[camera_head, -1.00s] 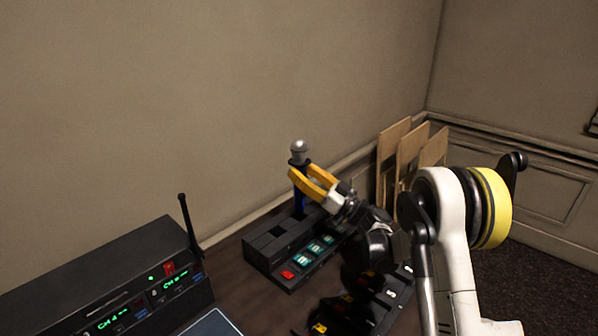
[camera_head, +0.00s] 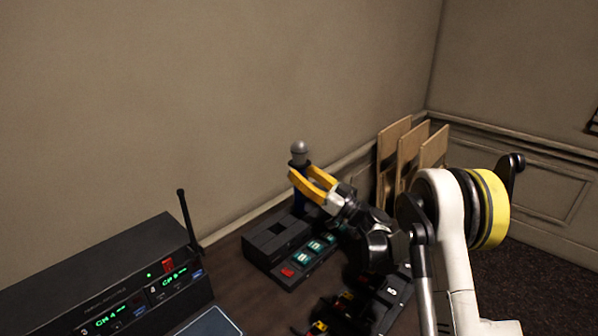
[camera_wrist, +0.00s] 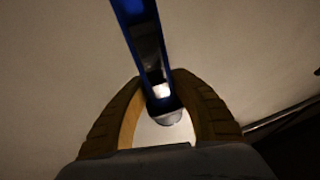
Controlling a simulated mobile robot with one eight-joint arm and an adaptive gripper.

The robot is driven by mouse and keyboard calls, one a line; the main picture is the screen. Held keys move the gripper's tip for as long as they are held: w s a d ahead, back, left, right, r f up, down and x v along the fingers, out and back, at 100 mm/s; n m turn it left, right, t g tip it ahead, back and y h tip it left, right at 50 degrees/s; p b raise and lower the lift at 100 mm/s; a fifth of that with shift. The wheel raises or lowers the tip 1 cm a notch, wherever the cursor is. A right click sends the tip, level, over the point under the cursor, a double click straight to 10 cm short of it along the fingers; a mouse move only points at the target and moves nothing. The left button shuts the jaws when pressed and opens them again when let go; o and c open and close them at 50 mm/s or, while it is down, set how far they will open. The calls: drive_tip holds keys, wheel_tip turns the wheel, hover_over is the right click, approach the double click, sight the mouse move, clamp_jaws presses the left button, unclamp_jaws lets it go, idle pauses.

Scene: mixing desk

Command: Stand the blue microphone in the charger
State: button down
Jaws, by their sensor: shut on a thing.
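The blue microphone (camera_head: 299,203) has a silver ball head and stands roughly upright in the head view. My gripper (camera_head: 299,171), with yellow fingers, is shut on it just below the head. The wrist view shows the blue and dark body of the microphone (camera_wrist: 140,35) between the two fingers (camera_wrist: 160,88). The black charger (camera_head: 262,253) lies on the desk, with an empty slot at its left and lit green panels and a red button on its front. The microphone's lower end is at the charger's back right part. My fingers and arm partly hide it, so I cannot tell whether it is in a slot.
A black receiver (camera_head: 120,275) with green displays and an upright antenna (camera_head: 187,220) stands at the left. Wooden boards (camera_head: 410,150) lean on the wall behind my arm. Dark gear with coloured labels (camera_head: 345,305) lies in front of the charger. The wall is close behind.

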drive_tip(key=shift+f+b, duration=0.3)
drive_tip(key=shift+f, duration=1.85)
drive_tip(key=shift+c, duration=1.9)
unclamp_jaws()
drive_tip(key=s+d+r, duration=0.1)
drive_tip(key=s+d, duration=0.4)
drive_tip(key=d, duration=0.3)
drive_tip(key=shift+s+d, duration=0.15)
drive_tip(key=shift+s, duration=0.15)
